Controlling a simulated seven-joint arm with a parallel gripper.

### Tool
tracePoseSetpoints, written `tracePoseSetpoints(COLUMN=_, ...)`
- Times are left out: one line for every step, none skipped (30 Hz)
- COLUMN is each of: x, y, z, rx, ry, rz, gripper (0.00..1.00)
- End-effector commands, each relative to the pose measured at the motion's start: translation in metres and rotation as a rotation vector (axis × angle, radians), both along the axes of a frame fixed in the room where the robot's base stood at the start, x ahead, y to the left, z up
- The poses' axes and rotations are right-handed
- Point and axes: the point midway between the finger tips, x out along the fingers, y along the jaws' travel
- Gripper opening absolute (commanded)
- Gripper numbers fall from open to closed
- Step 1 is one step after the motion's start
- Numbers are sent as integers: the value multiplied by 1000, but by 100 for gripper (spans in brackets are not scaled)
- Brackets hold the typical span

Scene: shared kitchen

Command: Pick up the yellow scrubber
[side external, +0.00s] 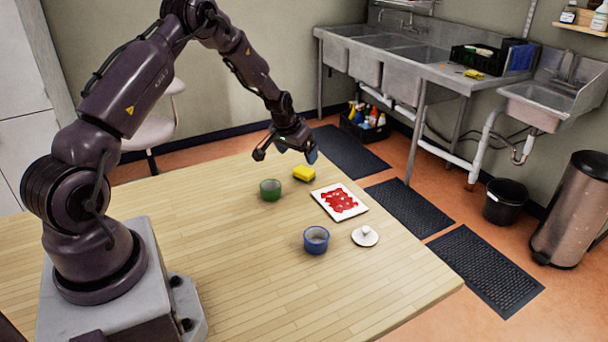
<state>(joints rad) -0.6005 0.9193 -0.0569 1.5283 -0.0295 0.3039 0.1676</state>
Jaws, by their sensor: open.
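A green cup (270,190) stands close to the left of the scrubber. A white board with a red pattern (327,194) lies to its right. A blue pot (316,240) and a white lid (365,236) are nearer the front. The wooden table (240,270) is bare at the front.

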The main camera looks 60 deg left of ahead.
Motion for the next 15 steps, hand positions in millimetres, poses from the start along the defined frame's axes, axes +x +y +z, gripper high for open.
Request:
tracePoseSetpoints(x=3, y=1, z=-9, rx=-1, ry=2, rz=0, gripper=89)
tracePoseSetpoints(x=4, y=2, z=-13, rx=-1, ry=3, rz=-1, gripper=89)
tracePoseSetpoints(x=6, y=2, z=-17, rx=0, ry=2, rz=-1, gripper=89)
tracePoseSetpoints(x=7, y=3, z=-19, rx=0, ry=2, rz=-1, gripper=89)
tracePoseSetpoints(x=8, y=3, z=-21, rx=0, ry=2, rz=-1, gripper=89)
tracePoseSetpoints(x=8, y=3, z=-22, rx=0, ry=2, rz=-1, gripper=89)
tracePoseSetpoints(x=9, y=4, z=-24, rx=-1, ry=2, rz=0, gripper=89)
tracePoseSetpoints(x=9, y=4, z=-26, rx=-1, ry=2, rz=0, gripper=89)
tracePoseSetpoints(x=10, y=4, z=-29, rx=-1, ry=3, rz=0, gripper=89)
tracePoseSetpoints(x=11, y=5, z=-32, rx=-1, ry=3, rz=0, gripper=89)
tracePoseSetpoints(x=12, y=5, z=-37, rx=-2, ry=4, rz=0, gripper=89)
tracePoseSetpoints(x=14, y=6, z=-43, rx=-1, ry=3, rz=0, gripper=89)
tracePoseSetpoints(x=15, y=7, z=-48, rx=-2, ry=4, rz=0, gripper=89)
tracePoseSetpoints(x=17, y=8, z=-52, rx=-1, ry=3, rz=0, gripper=89)
tracePoseSetpoints(x=18, y=9, z=-58, rx=-1, ry=3, rz=0, gripper=89)
